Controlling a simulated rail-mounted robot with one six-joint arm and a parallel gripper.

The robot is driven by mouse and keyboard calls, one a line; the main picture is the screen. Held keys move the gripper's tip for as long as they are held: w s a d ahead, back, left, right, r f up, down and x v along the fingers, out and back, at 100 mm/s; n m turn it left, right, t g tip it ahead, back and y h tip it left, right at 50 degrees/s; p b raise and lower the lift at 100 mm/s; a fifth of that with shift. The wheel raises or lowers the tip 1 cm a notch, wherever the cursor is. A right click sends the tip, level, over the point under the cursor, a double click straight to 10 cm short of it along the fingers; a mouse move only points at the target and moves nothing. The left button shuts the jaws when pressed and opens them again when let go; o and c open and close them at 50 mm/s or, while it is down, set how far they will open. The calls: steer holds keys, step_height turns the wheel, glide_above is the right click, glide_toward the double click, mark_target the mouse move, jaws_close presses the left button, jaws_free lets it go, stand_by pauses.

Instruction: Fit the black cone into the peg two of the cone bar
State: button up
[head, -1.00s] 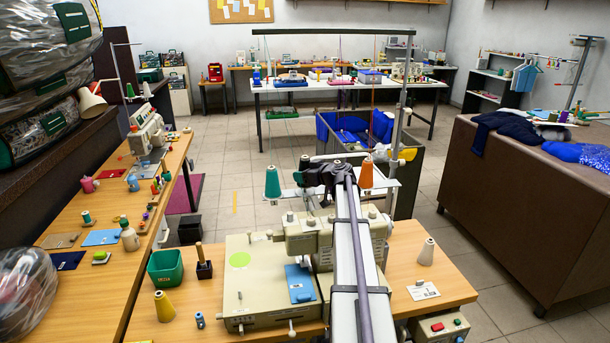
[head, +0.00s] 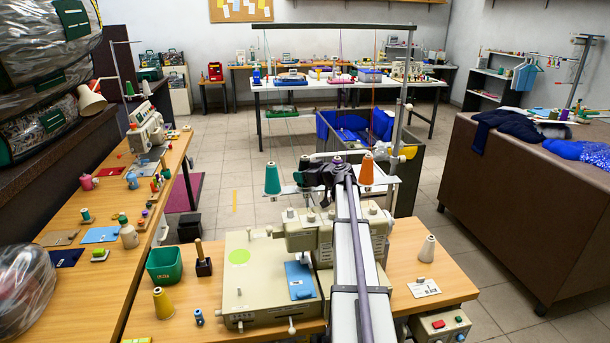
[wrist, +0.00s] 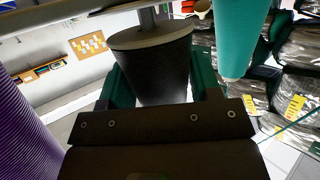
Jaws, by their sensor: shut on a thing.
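My gripper (wrist: 160,85) has two green fingers closed on the sides of the black cone (wrist: 150,65). The cone's wide end with its pale rim is toward the top of the wrist view. A grey post (wrist: 147,18) there lines up with the rim's middle; I cannot tell how far it enters. The grey cone bar (wrist: 70,20) crosses the top left. In the head view my gripper (head: 322,177) is dark and partly hidden by my arm, between the teal cone (head: 272,180) and the orange cone (head: 367,170).
The teal cone (wrist: 240,35) is close on the right in the wrist view, and a purple ribbed cone (wrist: 25,120) is close on the left. A sewing machine (head: 270,275) stands below on the wooden table (head: 445,285).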

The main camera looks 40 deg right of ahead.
steer(key=o, duration=1.3)
steer(key=s+r+p, duration=0.2)
steer(key=s, duration=0.1)
steer(key=s+r+p, duration=0.1)
steer(key=shift+s+d+r+p, duration=0.2)
steer(key=shift+s+d+p, duration=0.1)
steer(key=shift+s+d, duration=0.1)
stand_by(0.4)
steer(key=p+v, duration=0.3)
steer(key=v, duration=0.7)
steer(key=shift+s, duration=0.4)
steer(key=shift+r, duration=0.1)
